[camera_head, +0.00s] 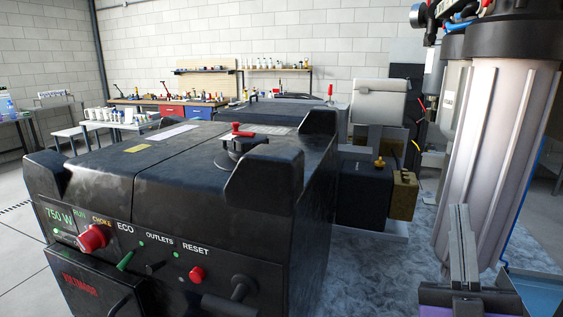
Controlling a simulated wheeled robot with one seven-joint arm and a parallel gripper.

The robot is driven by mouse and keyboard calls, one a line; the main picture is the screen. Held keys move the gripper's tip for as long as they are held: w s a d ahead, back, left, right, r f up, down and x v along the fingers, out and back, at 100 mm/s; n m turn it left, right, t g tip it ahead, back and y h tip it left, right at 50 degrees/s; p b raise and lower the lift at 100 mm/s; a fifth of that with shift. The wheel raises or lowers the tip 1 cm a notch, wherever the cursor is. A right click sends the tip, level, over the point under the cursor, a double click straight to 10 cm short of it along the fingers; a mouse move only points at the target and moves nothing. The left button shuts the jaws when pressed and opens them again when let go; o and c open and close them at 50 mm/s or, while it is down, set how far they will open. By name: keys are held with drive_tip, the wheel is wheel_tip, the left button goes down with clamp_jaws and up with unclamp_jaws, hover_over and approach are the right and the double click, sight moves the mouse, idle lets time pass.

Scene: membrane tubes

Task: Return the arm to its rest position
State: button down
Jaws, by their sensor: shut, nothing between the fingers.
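My gripper (462,212) shows at the lower right, its two grey fingers pointing up and close together, with nothing visible between them. Its purple and dark body (468,300) is cut off by the bottom edge. Large pale membrane tubes (492,150) with dark caps stand upright behind the gripper, which overlaps their lower part in the picture. I cannot tell whether the gripper touches them. The rest of my arm is not clearly visible.
A large black generator (205,175) with red knobs and handles fills the left and centre foreground. A black pump-like unit with a brass block (403,195) stands between it and the tubes. Workbenches (170,103) line the back wall. Grey floor (375,275) shows between generator and gripper.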

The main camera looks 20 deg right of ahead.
drive_tip(key=s+a+f+m+g+y, duration=0.1)
drive_tip(key=s+a+f+g+y, duration=0.25)
drive_tip(key=f, duration=0.65)
drive_tip(key=s+a+f+m+g+y, duration=0.1)
drive_tip(key=s+a+f+g+y, duration=0.25)
drive_tip(key=f, duration=0.55)
drive_tip(key=s+a+f+g+y, duration=0.1)
drive_tip(key=s+a+f+g, duration=0.1)
drive_tip(key=s+f, duration=0.4)
drive_tip(key=s+a+f+g+y, duration=0.1)
drive_tip(key=s+a+f+g, duration=0.2)
drive_tip(key=s, duration=0.9)
wheel_tip(320, 180, down, 3)
drive_tip(key=shift+a+r+m+g, duration=0.1)
drive_tip(key=shift+a+m+g, duration=0.1)
drive_tip(key=shift+m+g, duration=0.3)
drive_tip(key=shift+a, duration=0.1)
